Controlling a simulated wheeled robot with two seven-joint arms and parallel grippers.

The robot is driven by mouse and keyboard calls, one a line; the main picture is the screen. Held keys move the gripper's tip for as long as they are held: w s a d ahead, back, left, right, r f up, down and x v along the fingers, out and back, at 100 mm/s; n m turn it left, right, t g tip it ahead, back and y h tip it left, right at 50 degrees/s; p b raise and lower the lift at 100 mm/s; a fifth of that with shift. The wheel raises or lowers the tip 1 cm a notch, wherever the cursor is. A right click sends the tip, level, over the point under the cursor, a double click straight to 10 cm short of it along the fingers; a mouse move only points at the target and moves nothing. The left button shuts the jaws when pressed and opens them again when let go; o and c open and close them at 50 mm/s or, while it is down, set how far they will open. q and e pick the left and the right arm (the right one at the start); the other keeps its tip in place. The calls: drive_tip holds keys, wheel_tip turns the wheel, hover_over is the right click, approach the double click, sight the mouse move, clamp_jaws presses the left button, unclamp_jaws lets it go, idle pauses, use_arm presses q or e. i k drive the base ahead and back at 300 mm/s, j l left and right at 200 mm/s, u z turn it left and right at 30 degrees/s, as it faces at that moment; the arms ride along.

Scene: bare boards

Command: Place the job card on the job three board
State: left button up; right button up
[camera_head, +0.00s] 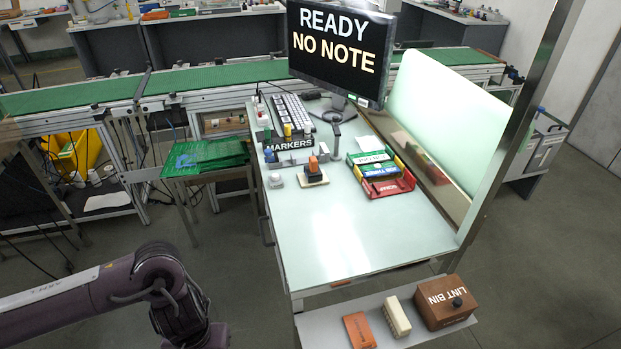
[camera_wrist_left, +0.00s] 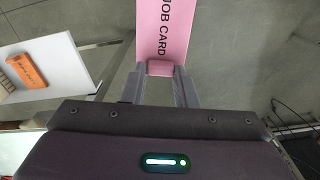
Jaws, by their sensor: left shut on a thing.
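The pink job card (camera_wrist_left: 166,28), with its name printed along it, is in the left wrist view. My left gripper (camera_wrist_left: 160,88) is shut on the card's near end and holds it in the air above the grey floor. In the head view only my left arm shows at the lower left; its fingers and the card are out of that frame. Green, blue (camera_head: 380,171) and red (camera_head: 390,188) boards lie close together on the right of the pale worktable. Their small labels are hard to read, so I cannot tell which is job three. My right gripper is in neither view.
A monitor (camera_head: 338,50) reads "READY NO NOTE". A markers holder (camera_head: 292,150) and an orange-topped stamp-like block (camera_head: 313,172) stand on the table's left. The front shelf (camera_head: 330,322) carries an orange block, a cream block and a lint bin (camera_head: 444,302). The table's front middle is clear.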

sight(379, 169)
drive_tip(key=i+l+u, duration=0.15)
drive_tip(key=l+u, duration=0.2)
drive_tip(key=l, duration=1.05)
drive_tip(key=l+u, duration=0.35)
drive_tip(key=l, duration=1)
